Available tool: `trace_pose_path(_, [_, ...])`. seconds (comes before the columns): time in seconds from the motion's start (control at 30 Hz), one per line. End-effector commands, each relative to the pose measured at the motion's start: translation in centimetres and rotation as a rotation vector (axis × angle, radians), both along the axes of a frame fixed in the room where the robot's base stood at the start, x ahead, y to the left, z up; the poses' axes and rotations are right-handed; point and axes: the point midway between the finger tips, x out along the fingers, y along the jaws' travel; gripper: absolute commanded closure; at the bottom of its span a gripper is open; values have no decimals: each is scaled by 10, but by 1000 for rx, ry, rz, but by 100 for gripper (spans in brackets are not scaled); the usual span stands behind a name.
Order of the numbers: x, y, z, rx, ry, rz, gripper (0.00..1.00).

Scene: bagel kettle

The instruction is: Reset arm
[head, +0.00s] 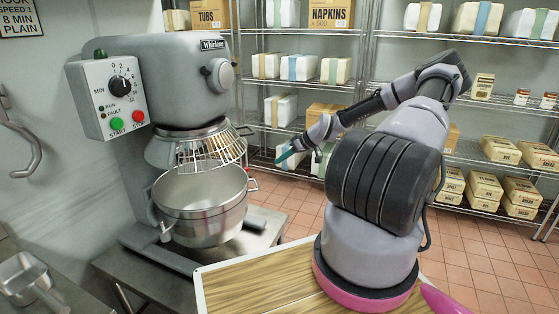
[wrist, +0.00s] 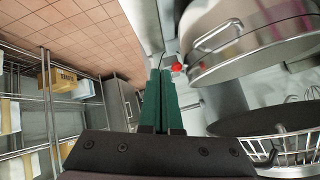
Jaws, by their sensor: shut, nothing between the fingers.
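My gripper (head: 284,156) is at the end of my arm in the head view, to the right of the mixer's bowl and wire guard and apart from them. In the wrist view its two green fingers (wrist: 160,102) lie side by side, shut, with nothing held between them. The steel mixer bowl (head: 203,205) hangs below the wire guard (head: 211,148). The bowl also shows at the upper right of the wrist view (wrist: 245,40), and part of the guard shows at the lower right (wrist: 296,157).
The grey mixer (head: 180,85) stands at left on a steel table (head: 262,226). Wire shelves with boxes and packages (head: 290,33) line the back wall. A wooden board (head: 258,286) lies in front. A metal scoop (head: 22,278) is at lower left. Tiled floor (head: 470,262) is open at right.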

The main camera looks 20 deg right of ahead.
Motion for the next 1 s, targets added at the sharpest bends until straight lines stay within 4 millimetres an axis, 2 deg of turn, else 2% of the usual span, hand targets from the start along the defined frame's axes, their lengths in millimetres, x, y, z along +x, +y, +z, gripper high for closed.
trace_pose_path(0.27, [-1, 2, 1, -8, 8, 6, 100])
trace_pose_path(0.47, [-20, 18, 17, -100, 111, 46, 100])
trace_pose_path(0.67, [-52, 29, 52, -254, 257, 43, 100])
trace_pose_path(0.77, [-68, 32, 76, -327, 314, 12, 100])
trace_pose_path(1.0, [-103, 39, 147, -471, 389, -123, 100])
